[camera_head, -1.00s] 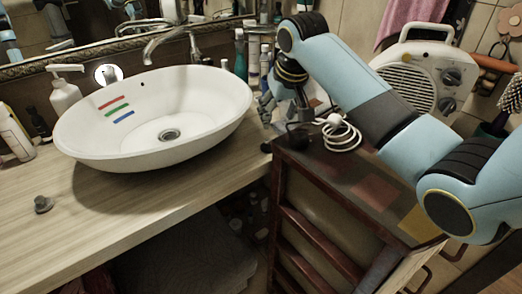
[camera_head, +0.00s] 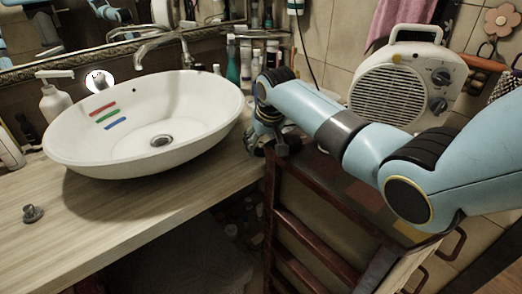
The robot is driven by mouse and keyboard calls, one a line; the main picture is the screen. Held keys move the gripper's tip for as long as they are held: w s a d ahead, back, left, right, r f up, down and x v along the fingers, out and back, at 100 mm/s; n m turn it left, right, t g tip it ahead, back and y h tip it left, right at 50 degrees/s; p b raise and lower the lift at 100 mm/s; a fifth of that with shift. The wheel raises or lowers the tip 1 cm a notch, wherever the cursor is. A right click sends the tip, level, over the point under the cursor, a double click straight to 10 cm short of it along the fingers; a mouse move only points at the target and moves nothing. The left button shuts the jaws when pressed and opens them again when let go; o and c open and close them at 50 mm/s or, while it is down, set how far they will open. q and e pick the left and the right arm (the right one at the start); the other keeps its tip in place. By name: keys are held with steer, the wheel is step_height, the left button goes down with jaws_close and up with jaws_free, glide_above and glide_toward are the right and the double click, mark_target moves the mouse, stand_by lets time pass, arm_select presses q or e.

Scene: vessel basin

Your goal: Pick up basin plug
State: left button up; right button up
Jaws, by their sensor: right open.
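The basin plug (camera_head: 33,213) is a small dark grey piece with a knob, lying on the wooden counter (camera_head: 120,222) at the left, in front of the basin. The white oval basin (camera_head: 205,130) stands on the counter with red, green and blue stripes inside and an open drain (camera_head: 161,140). My right gripper (camera_head: 266,150) is open and points down near the counter's right end, right of the basin and far from the plug. It looks empty. My left gripper is not in view.
A tap (camera_head: 160,40) rises behind the basin. A soap dispenser (camera_head: 54,100) stands at its left and several bottles (camera_head: 238,62) at its back right. A dark red cabinet (camera_head: 320,190) and a white heater (camera_head: 395,85) are at the right. The counter around the plug is clear.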

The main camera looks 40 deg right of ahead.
steer(key=shift+s, duration=0.1)
jaws_close()
stand_by(0.3)
